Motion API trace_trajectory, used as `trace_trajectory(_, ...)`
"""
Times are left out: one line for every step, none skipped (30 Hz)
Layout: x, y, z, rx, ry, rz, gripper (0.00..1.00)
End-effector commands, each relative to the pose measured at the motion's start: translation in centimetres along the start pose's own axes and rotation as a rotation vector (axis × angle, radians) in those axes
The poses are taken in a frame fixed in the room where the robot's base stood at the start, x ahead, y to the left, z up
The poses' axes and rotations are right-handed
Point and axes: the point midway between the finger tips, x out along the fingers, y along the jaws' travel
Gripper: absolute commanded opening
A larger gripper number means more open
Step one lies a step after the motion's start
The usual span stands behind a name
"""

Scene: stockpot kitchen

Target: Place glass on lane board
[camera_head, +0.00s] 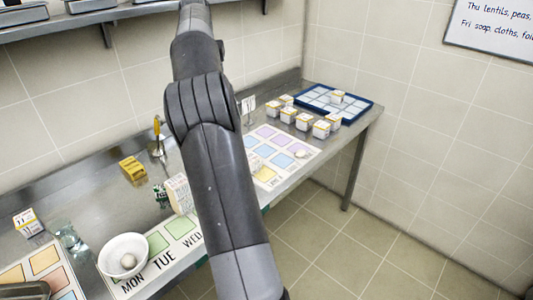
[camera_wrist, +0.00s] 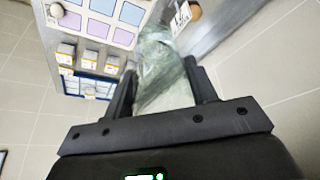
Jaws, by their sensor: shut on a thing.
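My gripper (camera_wrist: 160,85) is shut on a clear, slightly green glass (camera_wrist: 163,72) in the wrist view. The glass lies between the two dark fingers and points away from the palm. In the head view my arm hides the gripper and the held glass. A board with purple, blue and yellow squares (camera_head: 269,134) lies on the metal counter, and its squares also show in the wrist view (camera_wrist: 97,28). A white strip with green squares marked MON, TUE, WED (camera_head: 158,256) lies nearer. I cannot tell which is the lane board.
Another clear glass (camera_head: 70,238) stands left of a white bowl (camera_head: 124,252) holding an egg-like thing. A yellow box (camera_head: 132,170) and a white carton (camera_head: 179,194) stand on the counter (camera_head: 95,200). Several small cartons (camera_head: 304,121) stand near a blue tray (camera_head: 368,107).

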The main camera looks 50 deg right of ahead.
Motion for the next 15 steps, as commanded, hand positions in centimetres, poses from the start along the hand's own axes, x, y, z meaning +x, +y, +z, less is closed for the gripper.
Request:
trace_trajectory(0.1, 2.9, -0.5, 0.033, 0.001, 0.010, 0.24)
trace_trajectory(0.2, 4.4, -0.7, 0.049, 0.001, 0.016, 0.24)
trace_trajectory(0.4, 6.4, -0.9, 0.071, 0.001, 0.024, 0.24)
trace_trajectory(0.5, 7.8, -1.1, 0.087, 0.001, 0.029, 0.24)
trace_trajectory(0.6, 9.2, -1.2, 0.102, 0.001, 0.034, 0.24)
trace_trajectory(0.7, 11.1, -1.2, 0.122, 0.000, 0.040, 0.24)
trace_trajectory(0.7, 12.4, -1.3, 0.136, 0.000, 0.044, 0.24)
trace_trajectory(0.8, 13.8, -1.3, 0.152, 0.001, 0.050, 0.24)
trace_trajectory(0.8, 15.3, -1.3, 0.169, 0.002, 0.055, 0.24)
trace_trajectory(0.8, 16.5, -1.3, 0.181, 0.003, 0.059, 0.24)
trace_trajectory(0.8, 17.5, -1.3, 0.192, 0.003, 0.063, 0.24)
trace_trajectory(0.8, 18.8, -1.2, 0.206, 0.003, 0.067, 0.24)
trace_trajectory(0.8, 19.7, -1.1, 0.216, 0.003, 0.070, 0.24)
trace_trajectory(0.8, 20.6, -1.1, 0.227, 0.003, 0.073, 0.24)
trace_trajectory(0.8, 21.6, -1.0, 0.239, 0.004, 0.077, 0.24)
